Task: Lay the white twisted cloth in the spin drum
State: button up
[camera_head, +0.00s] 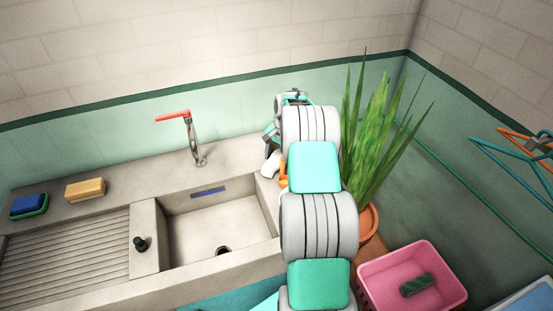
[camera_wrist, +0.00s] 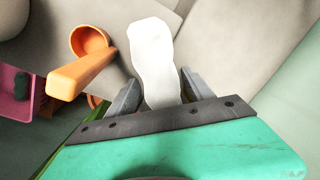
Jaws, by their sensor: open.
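The white twisted cloth (camera_wrist: 152,45) lies on the grey counter in the wrist view, its near end between my gripper's fingers. In the head view only a small white part of it (camera_head: 270,165) shows, beside my arm at the sink's back right corner. My gripper (camera_wrist: 158,78) is open, with one finger on each side of the cloth; I cannot tell whether they touch it. My arm covers much of that spot in the head view. I cannot make out the spin drum in either view.
An orange scoop (camera_wrist: 85,72) lies left of the cloth, close to my gripper. The sink (camera_head: 215,225) has a tap (camera_head: 193,140) behind it. A potted plant (camera_head: 370,130) stands right of my arm. A pink basket (camera_head: 440,272) holds a dark green roll (camera_head: 417,285).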

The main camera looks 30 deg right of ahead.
jog(key=shift+c, duration=0.5)
grip_shut()
jog(key=shift+r, duration=0.1)
